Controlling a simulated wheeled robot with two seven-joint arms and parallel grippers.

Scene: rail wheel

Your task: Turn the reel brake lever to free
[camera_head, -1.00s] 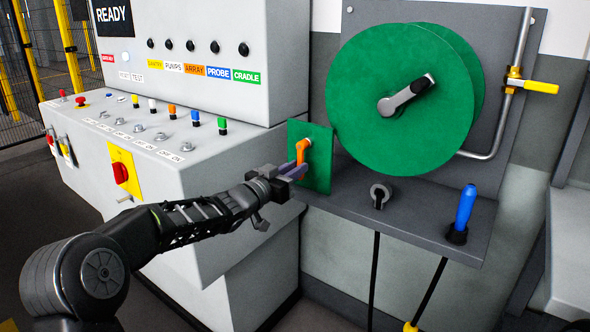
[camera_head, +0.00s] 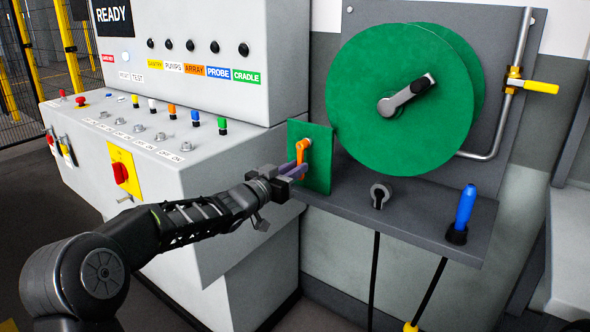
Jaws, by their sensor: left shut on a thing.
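The reel brake lever is the small orange lever (camera_head: 301,149) on a green plate (camera_head: 319,171) left of the reel. It hangs down from its pivot, tilted slightly to the left at its lower end. My left gripper (camera_head: 297,171) reaches in from the left and is shut on the lower part of the orange lever; its fingers partly hide that end. The big green reel (camera_head: 375,128) with a grey crank (camera_head: 405,97) stands just right of the plate. My right gripper is not in view.
A grey console (camera_head: 205,157) with several switches and buttons stands left, behind my arm. A yellow-handled valve (camera_head: 540,87) sits on the pipe at right.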

